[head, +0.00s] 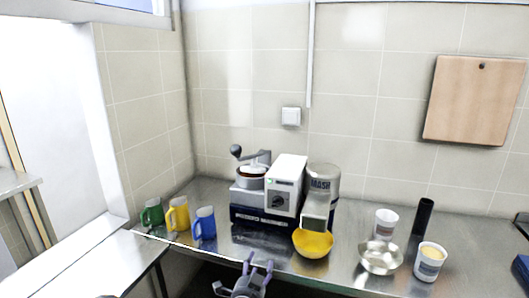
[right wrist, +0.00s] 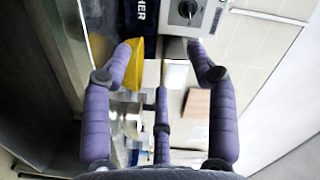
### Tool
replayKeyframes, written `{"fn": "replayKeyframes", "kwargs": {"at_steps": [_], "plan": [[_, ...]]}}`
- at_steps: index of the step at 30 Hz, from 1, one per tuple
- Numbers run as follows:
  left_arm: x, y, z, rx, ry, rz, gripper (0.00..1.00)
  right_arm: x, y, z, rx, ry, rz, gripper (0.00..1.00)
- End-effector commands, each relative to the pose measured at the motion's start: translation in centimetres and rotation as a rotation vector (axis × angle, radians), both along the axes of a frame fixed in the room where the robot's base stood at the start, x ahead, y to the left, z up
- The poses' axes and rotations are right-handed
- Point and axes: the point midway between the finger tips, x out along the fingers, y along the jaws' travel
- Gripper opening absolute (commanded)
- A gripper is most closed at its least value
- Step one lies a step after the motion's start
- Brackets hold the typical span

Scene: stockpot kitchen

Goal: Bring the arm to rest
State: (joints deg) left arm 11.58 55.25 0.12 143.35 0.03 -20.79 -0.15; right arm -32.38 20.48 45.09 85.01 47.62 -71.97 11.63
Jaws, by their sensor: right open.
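My right gripper (head: 255,266) is at the bottom middle of the head view, in front of the counter's front edge. Its purple fingers also show in the right wrist view (right wrist: 163,60), spread apart with nothing between them. The gripper is open and empty, apart from the yellow bowl (head: 313,243), which sits on the counter under the grinder's spout. My left gripper is in neither view.
A grinder machine (head: 285,185) stands mid-counter (head: 265,251). A wooden board (head: 470,105) hangs on the wall.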

Motion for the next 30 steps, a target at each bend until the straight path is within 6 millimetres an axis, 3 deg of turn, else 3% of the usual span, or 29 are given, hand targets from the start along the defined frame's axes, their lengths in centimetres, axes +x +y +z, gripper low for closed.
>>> {"fn": "replayKeyframes", "kwargs": {"at_steps": [8,14,17,21,25,30], "plan": [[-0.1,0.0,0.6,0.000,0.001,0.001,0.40,0.4,-2.5,-7.9,-0.115,0.196,0.109,0.59],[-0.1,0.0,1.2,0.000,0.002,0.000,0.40,-2.1,-5.6,-17.3,-0.208,0.448,0.251,0.59],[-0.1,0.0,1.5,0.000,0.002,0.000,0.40,-5.4,-7.4,-22.8,-0.244,0.611,0.349,0.59],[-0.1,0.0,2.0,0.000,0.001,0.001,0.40,-11.6,-9.5,-29.1,-0.261,0.831,0.494,0.59],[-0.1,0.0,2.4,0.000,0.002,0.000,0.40,-18.8,-10.9,-33.4,-0.246,1.023,0.637,0.59],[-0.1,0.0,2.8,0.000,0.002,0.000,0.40,-28.0,-11.8,-36.1,-0.196,1.221,0.817,0.59]]}}
